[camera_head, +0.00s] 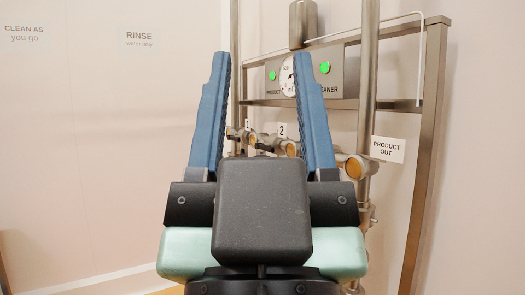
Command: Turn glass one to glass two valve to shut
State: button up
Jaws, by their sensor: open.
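My gripper (262,60) is open, its two blue fingers pointing away from me and spread apart with nothing between their tips. Beyond the fingers is a row of pipework. A round amber sight glass (252,138) sits by the tag marked 1 (247,124). Another amber sight glass (291,149) sits by the tag marked 2 (282,130). Between them is a small dark metal fitting (265,146), perhaps the valve handle. Its position cannot be told. The gripper body and fingers hide the pipework below and at the sides.
A grey control panel (336,78) with two green lights and a dial sits above on a metal frame (428,140). Another amber glass (355,168) is right, near a PRODUCT OUT sign (388,149). A vertical pipe (367,80) stands behind.

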aim_at(259, 146)
jog(key=i+j+z, duration=0.1)
jog(key=i+j, duration=0.2)
jog(key=i+j+z, duration=0.15)
jog(key=i+j, duration=0.2)
jog(key=i, duration=0.15)
jog(key=i+j+z, duration=0.1)
jog(key=i+j, duration=0.25)
jog(key=i+j+z, duration=0.15)
jog(key=i+j, duration=0.2)
jog(key=i+j+z, duration=0.1)
jog(key=i+j, duration=0.25)
jog(key=j, duration=0.15)
jog(key=i+j+z, duration=0.15)
jog(key=i+j, duration=0.15)
jog(key=j, duration=0.15)
jog(key=i+j+z, duration=0.1)
jog(key=i+j, duration=0.2)
jog(key=j, duration=0.2)
